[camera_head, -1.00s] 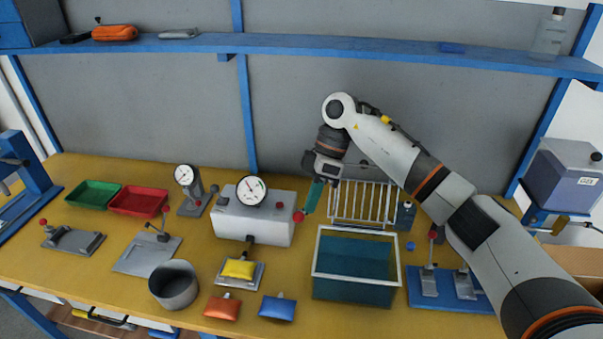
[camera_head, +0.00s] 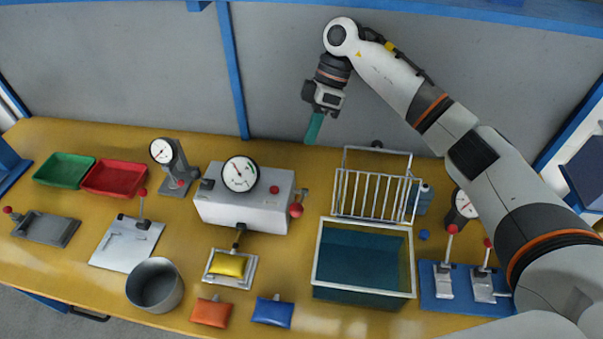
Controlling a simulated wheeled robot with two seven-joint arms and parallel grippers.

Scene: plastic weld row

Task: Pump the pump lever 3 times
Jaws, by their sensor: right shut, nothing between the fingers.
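A grey box-shaped pump (camera_head: 235,212) with a round white dial gauge (camera_head: 240,174) on top stands at the middle of the bench. A short lever with a red ball knob (camera_head: 296,209) sits at its right end, seemingly the pump lever. A second, smaller red knob (camera_head: 274,189) is on the box's top. My right gripper (camera_head: 313,130), with green fingers pointing down, is shut and empty. It hangs above and behind the lever knob in the picture, clear of it. My left gripper is not in view.
A teal basin (camera_head: 318,270) with a wire rack (camera_head: 372,192) behind it stands right of the pump. A yellow pouch (camera_head: 228,264) on a metal plate lies in front of the pump. A steel cup (camera_head: 155,285) and a blue clamp base (camera_head: 465,303) are also on the bench.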

